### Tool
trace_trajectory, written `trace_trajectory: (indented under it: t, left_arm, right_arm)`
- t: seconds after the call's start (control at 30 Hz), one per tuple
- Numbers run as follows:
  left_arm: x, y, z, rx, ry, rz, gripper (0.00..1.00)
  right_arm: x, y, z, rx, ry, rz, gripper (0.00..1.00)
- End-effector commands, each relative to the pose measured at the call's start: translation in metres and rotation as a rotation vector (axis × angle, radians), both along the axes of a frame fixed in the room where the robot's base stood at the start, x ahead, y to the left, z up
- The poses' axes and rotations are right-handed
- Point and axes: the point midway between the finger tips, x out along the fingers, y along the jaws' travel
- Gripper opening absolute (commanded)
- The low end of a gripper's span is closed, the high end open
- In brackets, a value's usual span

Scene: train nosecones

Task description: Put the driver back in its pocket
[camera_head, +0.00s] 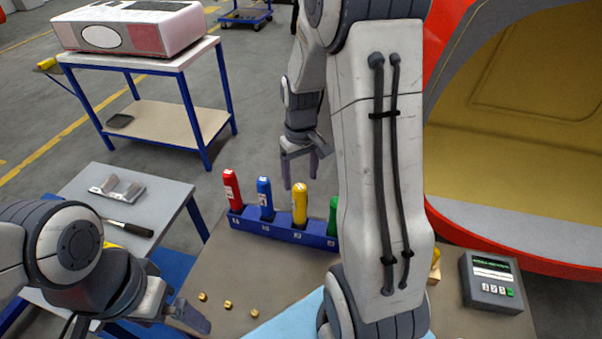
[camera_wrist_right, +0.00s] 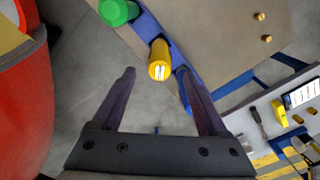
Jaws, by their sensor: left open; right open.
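A blue rack (camera_head: 280,233) with numbered pockets stands at the table's far edge. A red handle (camera_head: 231,190), a blue handle (camera_head: 265,197), a yellow handle (camera_head: 300,203) and a green handle (camera_head: 333,216) stand upright in it; my right arm partly covers the green one. In the right wrist view, the yellow handle (camera_wrist_right: 159,62) and green handle (camera_wrist_right: 118,12) show above the fingers. My right gripper (camera_head: 300,178) is open and empty, behind and above the rack. My left gripper (camera_head: 190,318) is open at lower left, near the table's front-left corner; its fingertips show only partly.
A black-handled tool (camera_head: 128,228) lies on a grey side table (camera_head: 165,207) at left. Several brass pieces (camera_head: 227,305) lie on the main table. A grey box with a screen (camera_head: 491,280) stands at right, before a large red shell (camera_head: 520,252).

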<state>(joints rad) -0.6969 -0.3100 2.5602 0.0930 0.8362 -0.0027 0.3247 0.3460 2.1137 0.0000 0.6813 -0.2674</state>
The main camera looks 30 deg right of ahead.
Motion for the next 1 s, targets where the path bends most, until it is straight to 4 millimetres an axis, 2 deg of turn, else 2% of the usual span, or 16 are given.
trace_trajectory:
  t: [0.1, 0.3, 0.4, 0.47, 0.57, 0.6, 0.67, 0.7, 0.8, 0.9, 1.0]
  left_arm:
    - [0.000, 0.000, -0.004, 0.000, 0.000, 0.001, 1.00]
    - [0.000, 0.000, -0.005, 0.000, 0.000, 0.001, 1.00]
    - [0.000, 0.000, -0.005, 0.000, 0.000, 0.001, 1.00]
    - [0.000, 0.000, -0.005, 0.000, 0.000, 0.001, 1.00]
    - [0.000, 0.000, -0.005, 0.000, 0.000, 0.001, 1.00]
    - [0.000, 0.000, -0.005, 0.000, 0.000, 0.001, 1.00]
    - [0.000, 0.000, -0.005, 0.000, 0.000, 0.001, 1.00]
    - [0.000, 0.000, -0.005, 0.000, 0.000, 0.001, 1.00]
    - [0.000, 0.000, -0.005, 0.000, 0.000, 0.001, 1.00]
    - [0.000, 0.000, -0.005, 0.000, 0.000, 0.001, 1.00]
    - [0.000, 0.000, -0.005, 0.000, 0.000, 0.001, 1.00]
  right_arm:
    - [0.001, 0.000, 0.013, -0.001, -0.002, 0.000, 0.76]
    - [0.000, 0.000, 0.021, 0.000, 0.000, 0.001, 0.76]
    - [-0.001, 0.013, 0.024, 0.002, -0.002, 0.025, 0.76]
    - [-0.002, 0.034, 0.030, 0.004, -0.007, 0.061, 0.76]
    - [-0.015, 0.087, 0.043, 0.012, -0.019, 0.162, 0.76]
    - [-0.025, 0.112, 0.049, 0.016, -0.024, 0.213, 0.76]
    - [-0.046, 0.148, 0.057, 0.025, -0.029, 0.294, 0.76]
    - [-0.062, 0.170, 0.061, 0.032, -0.032, 0.344, 0.76]
    - [-0.106, 0.211, 0.068, 0.049, -0.037, 0.468, 0.76]
    - [-0.146, 0.235, 0.071, 0.066, -0.037, 0.570, 0.76]
    - [-0.176, 0.247, 0.072, 0.077, -0.034, 0.642, 0.76]
